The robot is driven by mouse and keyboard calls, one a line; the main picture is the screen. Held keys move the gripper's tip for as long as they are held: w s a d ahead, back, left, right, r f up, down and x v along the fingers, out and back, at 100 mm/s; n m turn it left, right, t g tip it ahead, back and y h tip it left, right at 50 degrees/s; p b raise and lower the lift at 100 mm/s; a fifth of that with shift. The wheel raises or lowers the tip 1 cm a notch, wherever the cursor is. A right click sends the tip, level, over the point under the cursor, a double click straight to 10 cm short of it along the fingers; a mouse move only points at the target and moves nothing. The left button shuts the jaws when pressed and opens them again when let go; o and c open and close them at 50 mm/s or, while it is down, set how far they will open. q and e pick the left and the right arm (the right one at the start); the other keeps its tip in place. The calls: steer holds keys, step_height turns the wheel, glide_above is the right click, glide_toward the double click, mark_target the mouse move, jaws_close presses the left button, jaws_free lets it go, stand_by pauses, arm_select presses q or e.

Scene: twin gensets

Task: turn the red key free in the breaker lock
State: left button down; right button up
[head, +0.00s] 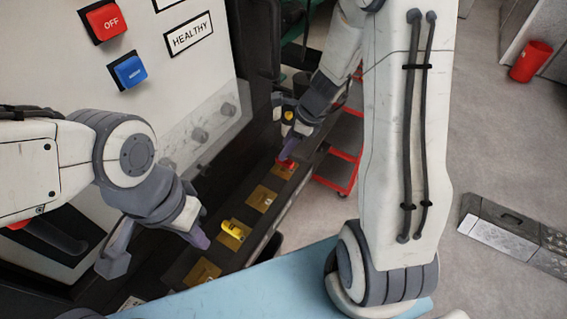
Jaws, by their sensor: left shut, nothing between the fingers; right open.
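The red key (287,164) sits at a yellow lock plate (281,172) toward the far end of a dark ledge. My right gripper (287,142) is open, with a purple fingertip just above the red key. Whether it touches the key I cannot tell, and the other finger is partly hidden. A yellow key (236,229) sits at a nearer yellow plate. My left gripper (197,238) is shut and empty, near the left side of the yellow key and apart from the red key.
The ledge (222,252) runs along the panel (165,85), with red OFF (106,21) and blue (129,71) buttons. Other yellow plates lie between and before the keys. A red cart (342,165) stands behind the ledge. A pale blue surface (290,285) lies in front.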

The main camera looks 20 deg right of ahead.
mark_target(288, 160)
steer(key=m, duration=0.1)
steer(key=s+f+m+t+b, duration=0.1)
steer(key=m, duration=0.1)
steer(key=d+m+h+b, duration=0.1)
steer(key=shift+s+f, duration=0.2)
steer(key=shift+f, duration=0.1)
steer(key=b+x, duration=0.1)
steer(key=x, duration=0.1)
steer(key=shift+w+a+f+b, duration=0.15)
steer(key=shift+w+f+b, duration=0.1)
steer(key=shift+b, duration=0.1)
steer(key=shift+b+x, duration=0.75)
steer(key=shift+x, duration=0.25)
steer(key=shift+a, duration=0.1)
jaws_close()
steer(key=shift+w+r, duration=0.1)
